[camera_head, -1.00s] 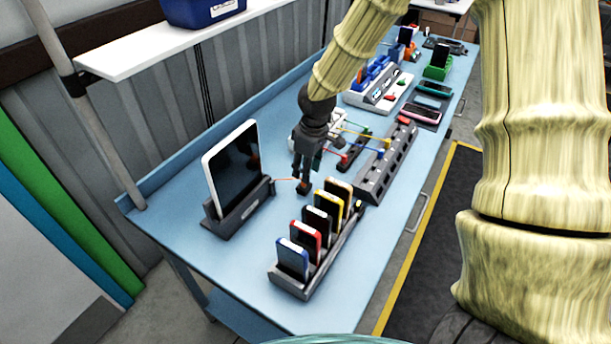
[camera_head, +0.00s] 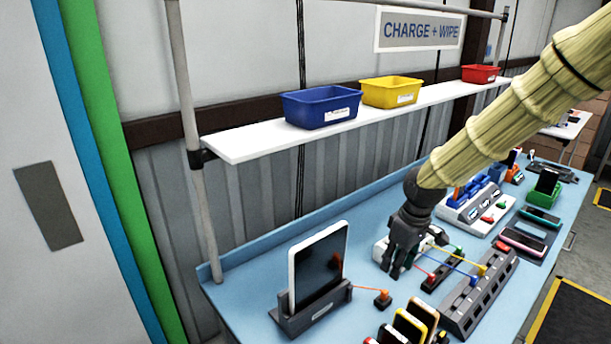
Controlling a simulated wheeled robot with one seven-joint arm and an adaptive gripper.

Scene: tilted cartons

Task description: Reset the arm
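My gripper (camera_head: 393,271) is dark grey and points down over the blue workbench (camera_head: 250,287). It hangs in front of a white device with cables, right of the tablet (camera_head: 318,262) in its grey stand (camera_head: 312,311). Its fingers look close together and nothing shows between them; the gap is too small to judge. My pale, ribbed arm reaches in from the upper right.
A grey multi-slot strip (camera_head: 480,293) with coloured cables lies right of my gripper. A rack of phones (camera_head: 412,325) is cut off at the bottom. A white shelf (camera_head: 250,145) above carries a blue bin (camera_head: 320,106), a yellow bin (camera_head: 391,92) and a red bin (camera_head: 480,74).

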